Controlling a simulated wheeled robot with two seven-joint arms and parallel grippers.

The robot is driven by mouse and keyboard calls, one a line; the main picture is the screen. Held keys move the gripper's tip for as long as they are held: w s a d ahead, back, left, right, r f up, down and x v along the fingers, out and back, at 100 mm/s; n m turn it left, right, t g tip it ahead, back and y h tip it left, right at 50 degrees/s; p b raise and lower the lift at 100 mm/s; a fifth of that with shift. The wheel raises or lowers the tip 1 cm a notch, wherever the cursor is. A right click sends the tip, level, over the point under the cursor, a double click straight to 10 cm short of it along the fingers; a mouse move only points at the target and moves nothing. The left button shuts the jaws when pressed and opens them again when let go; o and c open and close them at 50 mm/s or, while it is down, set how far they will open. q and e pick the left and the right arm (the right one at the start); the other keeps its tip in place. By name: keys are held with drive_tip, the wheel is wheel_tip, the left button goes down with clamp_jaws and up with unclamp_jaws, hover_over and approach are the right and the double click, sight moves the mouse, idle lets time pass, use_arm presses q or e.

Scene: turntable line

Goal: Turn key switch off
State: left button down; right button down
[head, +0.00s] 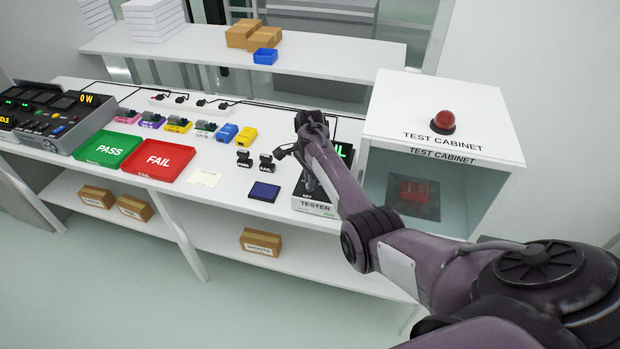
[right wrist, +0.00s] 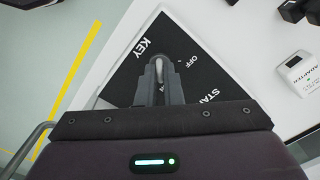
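The tester (head: 315,207) stands near the right end of the white table, beside the test cabinet. Its black sloped panel (right wrist: 196,48) fills the middle of the right wrist view, with the words KEY, OFF and the start of another word beginning STA. The key switch (right wrist: 159,67) shows as a small pale metal lever between my right fingertips. My right gripper (right wrist: 160,76) is over the panel with its two fingers close together on either side of the lever, and appears shut on it. In the head view my right arm covers much of the tester. My left gripper is not in view.
The test cabinet (head: 385,115) with a red dome lamp (head: 443,122) stands right of the tester. A dark blue pad (head: 264,192), two black stamps, a green PASS tray (head: 108,145) and a red FAIL tray (head: 158,155) lie to the left. An adapter (right wrist: 298,72) is close to the panel.

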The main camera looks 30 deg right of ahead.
drive_tip(key=shift+r+n, duration=0.1)
drive_tip(key=shift+n, duration=0.2)
drive_tip(key=n+p, duration=0.2)
drive_tip(key=shift+r+n, duration=0.1)
drive_tip(key=shift+n, duration=0.3)
drive_tip(key=n+p, duration=0.1)
drive_tip(key=n, duration=0.4)
drive_tip(key=shift+d+p, duration=0.1)
drive_tip(key=shift+p, duration=0.3)
drive_tip(key=n+p, duration=0.1)
drive_tip(key=n, duration=0.3)
drive_tip(key=shift+n, duration=2.4)
drive_tip(key=c, duration=1.6)
unclamp_jaws()
drive_tip(key=shift+o, duration=0.2)
